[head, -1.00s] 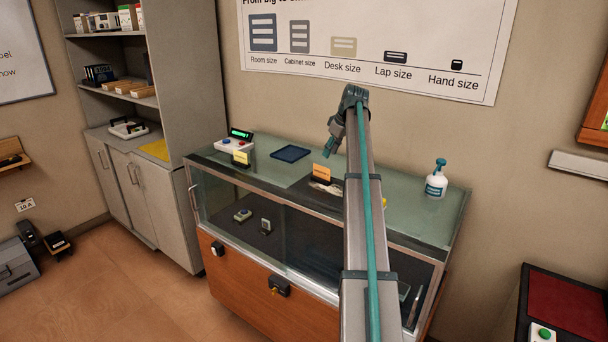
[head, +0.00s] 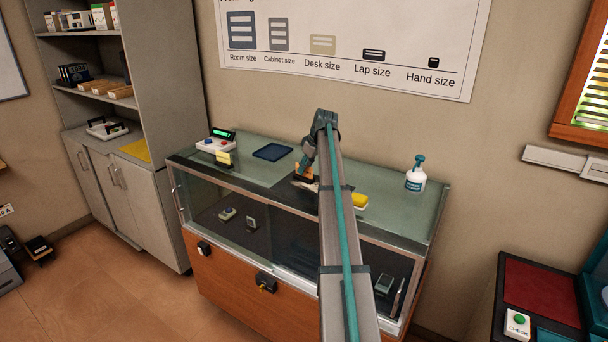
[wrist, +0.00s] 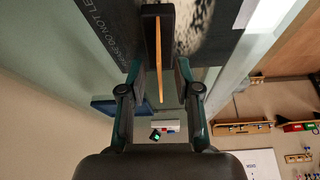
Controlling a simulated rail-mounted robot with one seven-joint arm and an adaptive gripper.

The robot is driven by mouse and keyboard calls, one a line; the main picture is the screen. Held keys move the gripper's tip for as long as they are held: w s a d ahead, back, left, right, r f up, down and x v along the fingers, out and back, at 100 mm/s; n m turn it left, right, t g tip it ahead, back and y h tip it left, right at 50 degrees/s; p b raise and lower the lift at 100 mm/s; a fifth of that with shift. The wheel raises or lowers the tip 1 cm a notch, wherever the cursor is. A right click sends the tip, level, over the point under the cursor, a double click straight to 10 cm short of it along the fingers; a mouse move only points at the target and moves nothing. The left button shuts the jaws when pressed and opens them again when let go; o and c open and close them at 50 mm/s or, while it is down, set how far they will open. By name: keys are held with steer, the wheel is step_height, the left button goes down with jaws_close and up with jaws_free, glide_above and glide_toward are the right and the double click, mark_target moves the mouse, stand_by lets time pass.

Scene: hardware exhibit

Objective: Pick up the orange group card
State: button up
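The orange group card (head: 298,173) stands upright on the glass counter, partly hidden behind my gripper in the head view. In the wrist view the orange card (wrist: 158,58) shows nearly edge-on, set in a dark holder (wrist: 150,10). My gripper (wrist: 159,82) is open, with one finger on each side of the card and a gap visible on both sides. In the head view my gripper (head: 307,163) is low over the counter at the card.
A wall with a poster (head: 350,45) stands behind.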

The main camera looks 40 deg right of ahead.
steer(key=shift+x, duration=0.75)
jaws_close()
steer(key=shift+r, duration=0.15)
